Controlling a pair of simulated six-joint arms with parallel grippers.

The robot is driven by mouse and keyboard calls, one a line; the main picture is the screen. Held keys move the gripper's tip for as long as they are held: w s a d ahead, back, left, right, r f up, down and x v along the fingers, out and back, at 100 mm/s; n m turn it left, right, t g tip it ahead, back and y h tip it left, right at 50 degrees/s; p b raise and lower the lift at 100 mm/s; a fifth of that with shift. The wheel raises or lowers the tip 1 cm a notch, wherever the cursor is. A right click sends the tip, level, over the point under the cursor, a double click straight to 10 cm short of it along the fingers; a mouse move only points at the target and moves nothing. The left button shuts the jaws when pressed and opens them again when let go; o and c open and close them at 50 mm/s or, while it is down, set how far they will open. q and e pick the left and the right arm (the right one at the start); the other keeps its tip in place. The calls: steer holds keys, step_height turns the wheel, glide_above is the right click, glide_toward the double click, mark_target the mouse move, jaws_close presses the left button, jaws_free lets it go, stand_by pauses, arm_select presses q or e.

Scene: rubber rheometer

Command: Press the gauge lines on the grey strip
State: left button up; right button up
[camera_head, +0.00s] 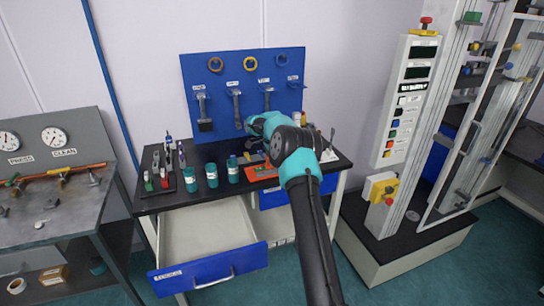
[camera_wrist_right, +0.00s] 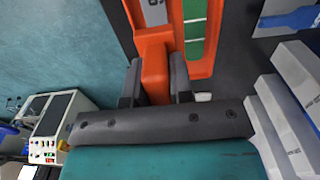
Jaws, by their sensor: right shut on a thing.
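My right gripper (camera_wrist_right: 154,80) is shut on the upright orange block (camera_wrist_right: 153,64) of an orange frame (camera_wrist_right: 203,62), one finger on each side. Beside the block, within the frame, lie a grey piece with white marks (camera_wrist_right: 156,12) and a green strip (camera_wrist_right: 194,18). I cannot tell whether the grey piece is the grey strip itself, or whether the block presses on it. In the head view the orange frame (camera_head: 262,172) lies on the black bench top, partly hidden by my right arm. My left gripper is not in view.
Several teal jars (camera_head: 211,175) stand along the bench's front edge, left of the frame. A blue tool board (camera_head: 225,75) rises behind. An open drawer (camera_head: 208,232) juts out below. A tall test machine (camera_head: 407,95) stands at right, a gauge bench (camera_head: 60,215) at left.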

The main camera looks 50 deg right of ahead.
steer(key=shift+f, duration=0.55)
steer(key=shift+f, duration=0.6)
stand_by(1.4)
steer(key=shift+r, duration=0.15)
steer(key=shift+r, duration=3.45)
